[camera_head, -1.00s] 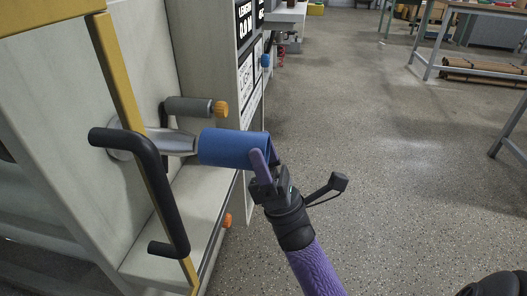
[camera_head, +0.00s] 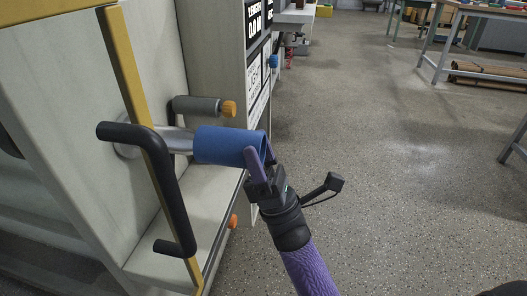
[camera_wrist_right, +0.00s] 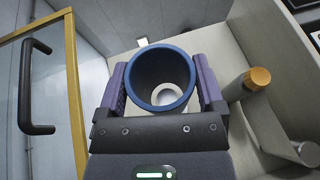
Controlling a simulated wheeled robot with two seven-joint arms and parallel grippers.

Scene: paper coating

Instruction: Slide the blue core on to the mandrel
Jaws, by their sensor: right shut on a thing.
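The blue core (camera_head: 225,145) is a hollow tube, lying roughly level in line with the silver mandrel (camera_head: 178,141) that juts from the machine's pale wall. The core's far end covers the mandrel's near part, and bare mandrel shows between core and wall. In the right wrist view I look into the blue core's open end (camera_wrist_right: 137,84); the mandrel's pale round end (camera_wrist_right: 167,94) shows inside the bore, a little off centre. My right gripper (camera_head: 261,154) is shut on the core's near end, its purple fingers on either side. My left gripper is not in view.
A grey roller with an orange knob (camera_head: 228,109) sits just behind the core. A yellow-framed door with a black handle (camera_head: 168,185) stands open at the left. A pale ledge (camera_head: 180,245) lies below.

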